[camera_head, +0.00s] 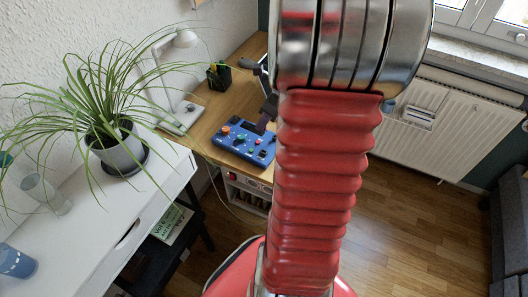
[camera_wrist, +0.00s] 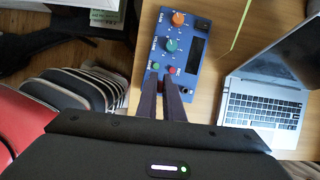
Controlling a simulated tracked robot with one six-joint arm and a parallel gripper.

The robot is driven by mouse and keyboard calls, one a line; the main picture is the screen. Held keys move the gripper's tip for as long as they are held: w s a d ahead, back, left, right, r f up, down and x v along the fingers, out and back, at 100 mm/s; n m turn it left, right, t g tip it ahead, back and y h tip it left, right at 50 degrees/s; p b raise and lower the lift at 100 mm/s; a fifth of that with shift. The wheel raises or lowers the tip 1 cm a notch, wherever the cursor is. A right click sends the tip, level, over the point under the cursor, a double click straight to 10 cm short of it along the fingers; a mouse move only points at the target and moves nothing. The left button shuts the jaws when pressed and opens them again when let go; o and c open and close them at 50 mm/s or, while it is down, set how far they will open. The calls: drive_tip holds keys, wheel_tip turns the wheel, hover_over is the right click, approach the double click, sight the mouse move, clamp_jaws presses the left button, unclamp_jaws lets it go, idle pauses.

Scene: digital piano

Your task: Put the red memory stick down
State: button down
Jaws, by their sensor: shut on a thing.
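My gripper (camera_wrist: 160,78) is in the wrist view, its two dark fingers close together with a narrow gap. They are shut on the red memory stick, which is too small and too covered to make out clearly. The fingertips are over the near part of a blue box with knobs (camera_wrist: 184,22). A small red spot (camera_wrist: 174,70) shows by the right fingertip; I cannot tell whether it is the stick or a button. In the head view the blue box (camera_head: 233,152) lies on the wooden desk, and my red arm hides part of the gripper.
An open silver laptop (camera_wrist: 262,108) is right of the blue box in the wrist view. In the head view, a black pen holder (camera_head: 219,77) and a white lamp (camera_head: 185,39) stand on the wooden desk (camera_head: 245,90). A potted plant (camera_head: 119,150) stands on the white table at left.

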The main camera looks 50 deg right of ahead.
drive_tip(key=shift+f, duration=3.1)
drive_tip(key=shift+f, duration=1.9)
drive_tip(key=shift+f, duration=0.35)
drive_tip(key=c, duration=1.9)
unclamp_jaws()
drive_tip(key=shift+r, duration=0.1)
drive_tip(key=shift+s+r, duration=0.1)
drive_tip(key=shift+r, duration=0.45)
drive_tip(key=v, duration=1.1)
drive_tip(key=shift+r, duration=0.25)
